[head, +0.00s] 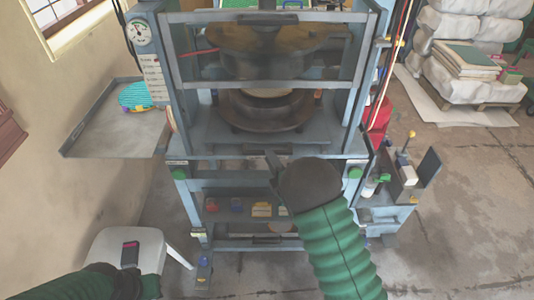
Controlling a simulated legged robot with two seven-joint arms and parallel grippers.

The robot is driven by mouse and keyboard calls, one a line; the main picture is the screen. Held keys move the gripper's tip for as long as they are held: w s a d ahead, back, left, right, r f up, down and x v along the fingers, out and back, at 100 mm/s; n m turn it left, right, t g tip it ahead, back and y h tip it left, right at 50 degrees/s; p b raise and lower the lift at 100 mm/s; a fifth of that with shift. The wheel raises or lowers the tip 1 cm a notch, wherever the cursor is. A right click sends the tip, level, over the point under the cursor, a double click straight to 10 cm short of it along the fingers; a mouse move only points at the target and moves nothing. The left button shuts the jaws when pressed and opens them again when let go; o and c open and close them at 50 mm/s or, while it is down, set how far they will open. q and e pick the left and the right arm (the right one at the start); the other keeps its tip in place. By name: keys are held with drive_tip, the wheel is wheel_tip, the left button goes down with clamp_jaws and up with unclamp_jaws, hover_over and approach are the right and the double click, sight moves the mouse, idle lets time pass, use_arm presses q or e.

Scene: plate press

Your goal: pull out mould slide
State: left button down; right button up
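The press (181,75) stands ahead of me with a blue-grey frame. Inside it, a dark round mould (265,110) rests on a flat slide plate (225,140) at the bottom of the press opening. My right gripper (274,163) is at the front edge of the slide, near its middle. Its dark wrist hides most of it, so I cannot tell whether it touches the slide or is closed on anything. My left arm comes in low at the left, over a white stool; its fingers do not show clearly.
A grey side tray (110,132) with a teal round item (136,96) sticks out at the left. The white stool (105,242) stands below it. A small side shelf (405,190) with bottles is at the right.

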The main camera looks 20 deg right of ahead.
drive_tip(key=shift+w+a, duration=0.15)
drive_tip(key=shift+w, duration=1.4)
drive_tip(key=shift+c, duration=0.3)
clamp_jaws()
drive_tip(key=shift+s+f, duration=0.15)
